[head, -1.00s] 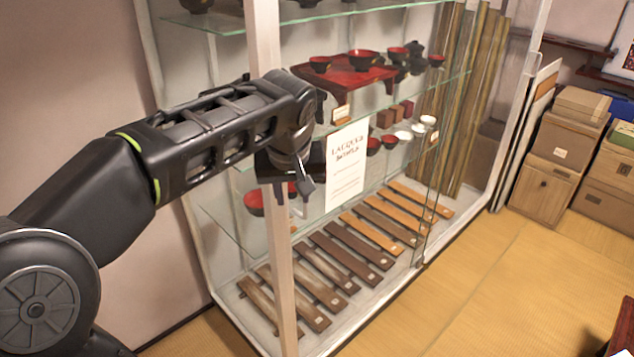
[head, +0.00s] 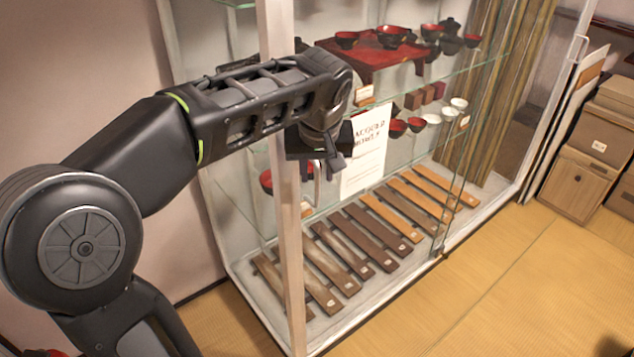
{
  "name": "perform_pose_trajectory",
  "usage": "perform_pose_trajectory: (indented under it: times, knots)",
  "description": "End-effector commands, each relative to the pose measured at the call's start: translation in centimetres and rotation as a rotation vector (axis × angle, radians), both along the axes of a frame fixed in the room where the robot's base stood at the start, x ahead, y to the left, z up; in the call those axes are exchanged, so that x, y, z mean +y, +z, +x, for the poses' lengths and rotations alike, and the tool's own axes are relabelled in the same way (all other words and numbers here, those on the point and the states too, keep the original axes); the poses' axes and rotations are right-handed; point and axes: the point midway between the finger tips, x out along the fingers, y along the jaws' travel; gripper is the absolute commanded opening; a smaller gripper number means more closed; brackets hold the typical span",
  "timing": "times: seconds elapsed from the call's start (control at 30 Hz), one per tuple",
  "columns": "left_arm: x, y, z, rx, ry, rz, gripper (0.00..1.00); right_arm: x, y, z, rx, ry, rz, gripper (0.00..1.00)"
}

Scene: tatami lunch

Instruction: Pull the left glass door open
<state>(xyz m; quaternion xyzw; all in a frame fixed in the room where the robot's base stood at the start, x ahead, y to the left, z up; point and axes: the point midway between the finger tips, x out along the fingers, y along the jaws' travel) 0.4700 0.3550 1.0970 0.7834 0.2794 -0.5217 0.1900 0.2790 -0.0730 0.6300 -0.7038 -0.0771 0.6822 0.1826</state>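The left glass door (head: 330,228) is a clear pane on the front of a display cabinet, beside a pale wooden upright (head: 288,250). A white paper sign (head: 367,150) shows on or behind the glass. The door looks closed. My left gripper (head: 336,163) is in front of the upright and the pane, left of the sign. A pale vertical bar, perhaps a handle (head: 317,185), shows just below it. The gripper's dark body hides whether its fingers are apart and whether they touch anything. My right gripper is not in view.
Inside the cabinet are a red stand (head: 370,62) with lacquer bowls and several wooden strips (head: 385,218) on the floor panel. Boxes (head: 580,185) stand at the right. The tatami floor (head: 480,285) before the cabinet is clear.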

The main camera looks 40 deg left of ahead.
Motion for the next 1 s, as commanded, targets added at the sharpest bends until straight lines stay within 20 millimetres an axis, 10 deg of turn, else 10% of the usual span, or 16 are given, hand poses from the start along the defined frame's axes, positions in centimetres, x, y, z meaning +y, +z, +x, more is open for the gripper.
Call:
perform_pose_trajectory:
  times: [0.3, 0.67, 1.0]
  knots:
    - [1.1, -4.3, 1.3, 0.004, 0.0, 0.0, 0.33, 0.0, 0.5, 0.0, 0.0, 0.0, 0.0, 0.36]
    - [1.3, -5.0, 1.6, 0.0, 0.0, 0.0, 0.33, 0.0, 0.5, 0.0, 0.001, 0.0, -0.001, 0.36]
    - [1.3, -5.0, 1.6, 0.0, 0.0, 0.0, 0.06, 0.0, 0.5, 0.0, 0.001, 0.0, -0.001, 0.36]
